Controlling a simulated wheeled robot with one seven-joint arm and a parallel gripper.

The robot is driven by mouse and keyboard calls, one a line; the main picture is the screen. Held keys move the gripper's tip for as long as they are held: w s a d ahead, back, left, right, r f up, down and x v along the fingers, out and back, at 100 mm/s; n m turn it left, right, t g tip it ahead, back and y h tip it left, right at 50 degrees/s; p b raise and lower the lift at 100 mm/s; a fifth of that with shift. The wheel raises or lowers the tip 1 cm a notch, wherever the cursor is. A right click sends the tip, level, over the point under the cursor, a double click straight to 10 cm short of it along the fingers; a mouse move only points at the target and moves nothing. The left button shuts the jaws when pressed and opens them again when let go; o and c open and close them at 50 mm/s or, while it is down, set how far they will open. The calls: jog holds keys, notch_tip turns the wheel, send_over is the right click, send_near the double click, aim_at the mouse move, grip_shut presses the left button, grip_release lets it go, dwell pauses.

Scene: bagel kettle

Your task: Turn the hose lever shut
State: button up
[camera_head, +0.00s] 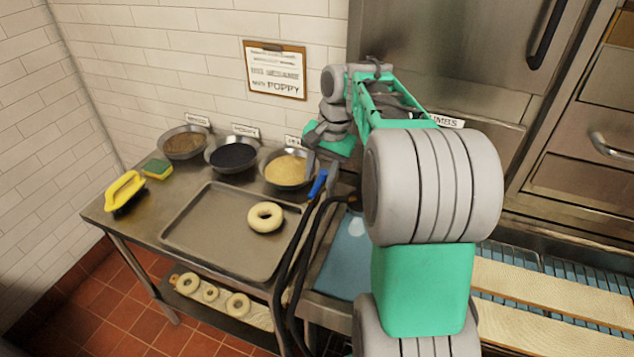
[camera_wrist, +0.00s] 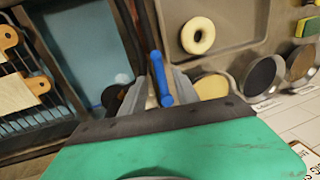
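The hose lever (camera_head: 318,183) is a small blue handle near the top of a dark hose (camera_head: 292,265), by the right edge of the steel table. In the wrist view the blue lever (camera_wrist: 160,75) points up between the two grey fingers of my gripper (camera_wrist: 160,80). The fingers stand on either side of it, with a gap visible, so they look open. I cannot tell whether either finger touches the lever. In the head view my gripper (camera_head: 322,165) is partly hidden by my wrist. The valve under the lever is mostly hidden.
A tray (camera_head: 190,228) with one bagel (camera_head: 265,217) lies left of the hose. Blue water (camera_head: 346,260) lies right of the hose. A wall and steel cabinet stand behind.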

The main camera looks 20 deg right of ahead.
aim_at(318, 189)
jog(key=shift+w+a+f, duration=0.1)
jog(key=shift+f, duration=0.55)
jog(key=shift+w+a+f, duration=0.1)
jog(key=shift+f, duration=0.5)
grip_shut()
dwell(0.4)
